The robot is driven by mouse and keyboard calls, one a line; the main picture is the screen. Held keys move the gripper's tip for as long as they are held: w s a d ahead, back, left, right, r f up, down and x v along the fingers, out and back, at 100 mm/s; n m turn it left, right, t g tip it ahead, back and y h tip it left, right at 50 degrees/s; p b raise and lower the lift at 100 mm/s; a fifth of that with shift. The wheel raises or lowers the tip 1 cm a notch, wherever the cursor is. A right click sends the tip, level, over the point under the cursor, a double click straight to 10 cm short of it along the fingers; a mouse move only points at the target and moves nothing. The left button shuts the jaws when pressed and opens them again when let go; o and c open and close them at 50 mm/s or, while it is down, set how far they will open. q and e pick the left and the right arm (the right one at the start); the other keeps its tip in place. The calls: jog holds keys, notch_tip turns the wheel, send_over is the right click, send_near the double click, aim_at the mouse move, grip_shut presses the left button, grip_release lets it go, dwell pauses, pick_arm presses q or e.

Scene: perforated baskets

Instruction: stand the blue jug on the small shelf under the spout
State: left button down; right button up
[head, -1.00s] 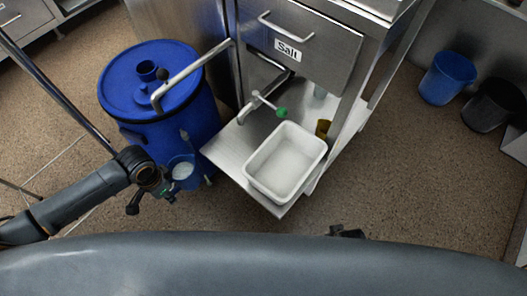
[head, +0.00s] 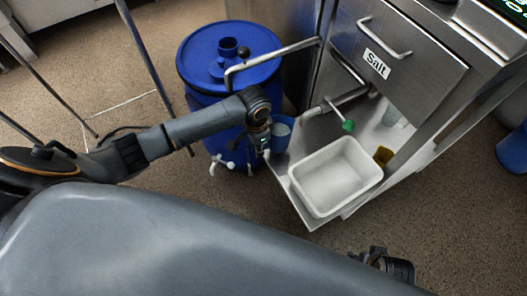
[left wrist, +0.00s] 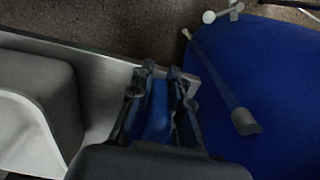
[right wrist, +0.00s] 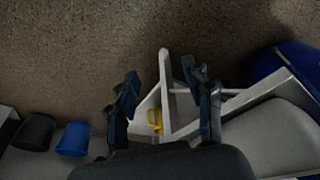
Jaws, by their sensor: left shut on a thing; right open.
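The blue jug (head: 281,136) is held by my left gripper (head: 262,141), between the blue barrel and the steel shelf. Its top is open and pale inside. The arm hides part of it. In the left wrist view my left gripper (left wrist: 160,88) is shut on a blue part of the jug (left wrist: 157,112). The steel shelf (head: 303,207) lies close beside the jug; I cannot tell whether they touch. The spout (head: 312,112), with a green-knobbed valve (head: 348,126), reaches out above the shelf's left side. My right gripper (right wrist: 160,92) is open and empty.
A white tub (head: 378,172) takes up the front of the shelf. A steel pipe (head: 275,56) arches over the barrel.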

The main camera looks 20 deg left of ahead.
pick_arm(q)
jog(key=shift+w+d, duration=0.5)
jog(key=shift+w, duration=0.2)
jog(key=shift+w+d, duration=0.35)
notch_tip(320, 180, down, 3)
jog(key=shift+s+a+f+b, duration=0.1)
jog(key=shift+a+f+b, duration=0.1)
jog(key=shift+b, duration=0.7)
pick_arm(e)
jog(key=w+v, duration=0.1)
jog(key=v, duration=0.6)
jog(key=shift+w+r, duration=0.2)
jog(key=shift+w, duration=0.05)
pick_arm(q)
jog(key=c, duration=1.3)
grip_release()
jog(key=shift+f, duration=0.15)
